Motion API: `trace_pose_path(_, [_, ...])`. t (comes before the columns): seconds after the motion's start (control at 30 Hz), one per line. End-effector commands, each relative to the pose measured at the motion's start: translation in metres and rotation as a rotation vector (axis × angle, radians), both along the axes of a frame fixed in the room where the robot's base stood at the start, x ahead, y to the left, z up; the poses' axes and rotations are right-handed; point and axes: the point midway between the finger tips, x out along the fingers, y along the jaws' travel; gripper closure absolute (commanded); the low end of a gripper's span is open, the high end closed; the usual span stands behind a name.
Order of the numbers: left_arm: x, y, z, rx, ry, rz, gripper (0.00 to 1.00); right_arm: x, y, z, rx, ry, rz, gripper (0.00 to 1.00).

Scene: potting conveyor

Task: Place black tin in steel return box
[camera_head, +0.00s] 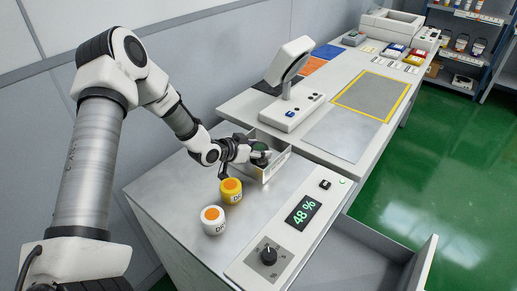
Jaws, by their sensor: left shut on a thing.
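My left gripper (257,155) reaches in from the left and is shut on a small dark tin (260,147), the black tin, with a greenish top. The tin is at the steel return box (279,167), an open grey box at the far end of the near counter. The tin and fingers overlap the box's opening in the picture. I cannot tell whether the tin touches the box's floor, and the fingers are partly hidden. My right gripper is not in view.
A yellow tin (231,196) and a white tin (213,226), both with orange tops, stand on the counter nearer to me. A control panel (289,232) with a knob and a display reading 48 % runs along the right edge. An open drawer (365,262) juts out right. A device (290,114) stands behind the box.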

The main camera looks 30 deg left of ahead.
Motion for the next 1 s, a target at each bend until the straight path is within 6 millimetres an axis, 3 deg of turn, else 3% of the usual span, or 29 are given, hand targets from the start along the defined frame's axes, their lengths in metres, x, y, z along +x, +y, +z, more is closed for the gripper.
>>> trace_pose_path(0.03, [0.000,0.000,-0.003,0.000,0.000,0.000,0.78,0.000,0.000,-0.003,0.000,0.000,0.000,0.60])
trace_pose_path(0.07, [0.000,0.000,-0.003,0.000,0.000,0.000,0.37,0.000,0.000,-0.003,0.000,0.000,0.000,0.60])
trace_pose_path(0.1, [0.000,0.000,-0.002,0.000,0.000,0.000,0.23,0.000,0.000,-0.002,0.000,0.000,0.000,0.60])
trace_pose_path(0.13, [0.000,0.000,-0.002,0.000,0.000,0.000,0.15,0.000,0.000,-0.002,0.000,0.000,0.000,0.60])
trace_pose_path(0.53, [-0.001,0.001,0.004,0.000,0.000,0.001,0.15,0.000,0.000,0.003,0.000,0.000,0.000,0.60])
trace_pose_path(0.77, [-0.041,0.012,0.028,-0.010,-0.003,0.006,0.15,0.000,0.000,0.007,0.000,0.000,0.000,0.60])
trace_pose_path(1.0, [-0.084,0.023,0.056,-0.012,-0.002,0.004,0.15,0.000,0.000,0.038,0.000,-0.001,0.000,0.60])
